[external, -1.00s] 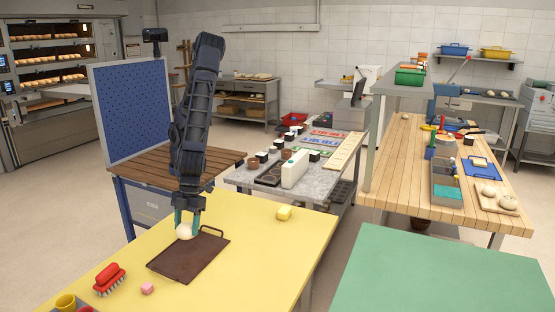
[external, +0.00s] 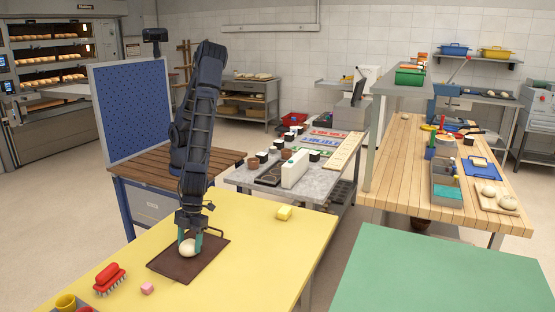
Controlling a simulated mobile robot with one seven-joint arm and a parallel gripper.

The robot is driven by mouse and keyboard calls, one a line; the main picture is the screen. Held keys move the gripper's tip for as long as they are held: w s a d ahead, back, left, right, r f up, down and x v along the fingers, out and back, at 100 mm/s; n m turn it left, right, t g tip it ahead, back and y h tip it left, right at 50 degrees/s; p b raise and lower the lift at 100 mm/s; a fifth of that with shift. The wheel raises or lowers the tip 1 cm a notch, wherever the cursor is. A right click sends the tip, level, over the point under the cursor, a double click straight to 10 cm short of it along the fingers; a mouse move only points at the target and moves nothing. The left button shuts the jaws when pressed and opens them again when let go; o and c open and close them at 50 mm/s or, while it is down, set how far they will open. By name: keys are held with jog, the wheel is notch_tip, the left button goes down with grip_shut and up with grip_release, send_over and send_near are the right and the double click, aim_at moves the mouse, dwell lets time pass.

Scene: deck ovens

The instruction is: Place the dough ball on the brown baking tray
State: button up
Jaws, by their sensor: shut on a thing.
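The dough ball (external: 187,248) is pale and round. My gripper (external: 190,244) is shut on it, with the teal fingers on its sides. The brown baking tray (external: 170,263) lies flat on the yellow table (external: 262,247), with a handle loop at its far right. The ball is over the tray, near its middle. I cannot tell whether the ball touches the tray surface.
A red brush (external: 109,278) and a small pink block (external: 147,288) lie left of the tray. A yellow block (external: 284,213) lies to the far right. The table's right part is clear.

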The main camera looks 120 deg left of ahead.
jog(key=o, duration=0.9)
jog(key=shift+f, duration=0.1)
jog(key=shift+o, duration=0.2)
jog(key=v, duration=1.2)
jog(key=s+a+r+n+t+y, duration=0.1)
jog(key=a+r+n, duration=0.2)
jog(key=a+r, duration=0.5)
jog(key=a+r+n+t+y, duration=0.1)
jog(key=a+r+n, duration=0.25)
jog(key=a, duration=0.75)
jog(key=s+a+r+n+t+y, duration=0.1)
jog(key=a+r+n, duration=0.1)
jog(key=a+r, duration=0.6)
jog(key=s+a+r+n, duration=0.2)
jog(key=s+a+n, duration=0.2)
jog(key=s+a, duration=0.6)
jog(key=s+a+r+n+t, duration=0.1)
jog(key=s+a+r+n, duration=0.1)
jog(key=s+a+n, duration=0.3)
jog(key=s+a, duration=0.4)
jog(key=a, duration=0.3)
jog(key=shift+s+r+t, duration=0.3)
jog(key=shift+s+r, duration=0.05)
jog(key=shift+n, duration=0.25)
